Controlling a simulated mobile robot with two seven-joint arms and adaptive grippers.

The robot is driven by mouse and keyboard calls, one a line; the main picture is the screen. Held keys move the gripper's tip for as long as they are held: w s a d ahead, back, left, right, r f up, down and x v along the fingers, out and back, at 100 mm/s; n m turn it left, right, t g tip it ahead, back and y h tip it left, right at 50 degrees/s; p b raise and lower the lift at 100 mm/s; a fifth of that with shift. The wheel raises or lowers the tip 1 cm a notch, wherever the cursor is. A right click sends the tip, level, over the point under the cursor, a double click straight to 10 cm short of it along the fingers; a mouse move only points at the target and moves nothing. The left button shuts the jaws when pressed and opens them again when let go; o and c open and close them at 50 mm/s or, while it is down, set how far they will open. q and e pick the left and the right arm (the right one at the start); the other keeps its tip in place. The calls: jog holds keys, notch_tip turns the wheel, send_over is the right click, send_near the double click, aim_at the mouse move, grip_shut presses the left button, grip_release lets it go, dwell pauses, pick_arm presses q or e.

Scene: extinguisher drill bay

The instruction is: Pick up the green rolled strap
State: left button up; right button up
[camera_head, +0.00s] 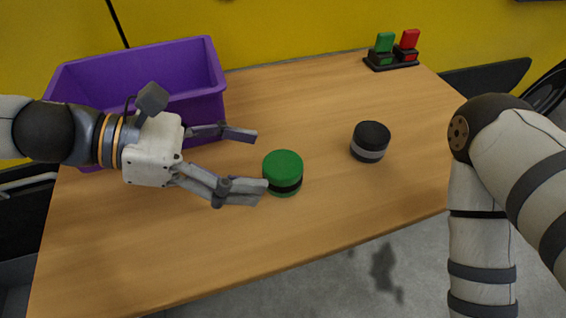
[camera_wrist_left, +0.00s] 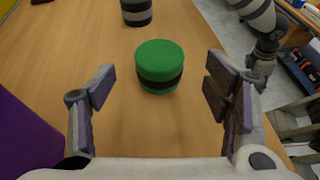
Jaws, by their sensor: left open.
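The green rolled strap (camera_head: 283,170) stands on the wooden table as a short green cylinder with a black band. My left gripper (camera_head: 258,165) is open and comes in from the left, its fingertips just short of the strap. In the left wrist view the strap (camera_wrist_left: 160,64) lies ahead of the open fingers (camera_wrist_left: 160,92), roughly centred between them and not touching either. My right arm shows at the right of the head view, but its gripper is out of the picture.
A black rolled strap with a grey band (camera_head: 370,142) stands to the right of the green one. A purple bin (camera_head: 212,75) sits at the back left, behind my left gripper. A black stand with green and red blocks (camera_head: 391,62) is at the back right. The table front is clear.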

aim_at(278, 164)
pick_arm(q)
jog(key=b+x, duration=0.1)
jog(key=x, duration=0.4)
jog(key=shift+d+f+b, duration=0.15)
jog(key=shift+d+b, duration=0.15)
jog(key=shift+b, duration=0.05)
jog(key=shift+w+d, duration=0.1)
jog(key=shift+d, duration=0.05)
jog(key=shift+c, duration=0.2)
pick_arm(e)
jog(key=shift+s+f+g, duration=0.3)
jog(key=shift+s+f, duration=0.55)
jog(key=shift+f, duration=0.2)
pick_arm(q)
jog(key=c, duration=1.4)
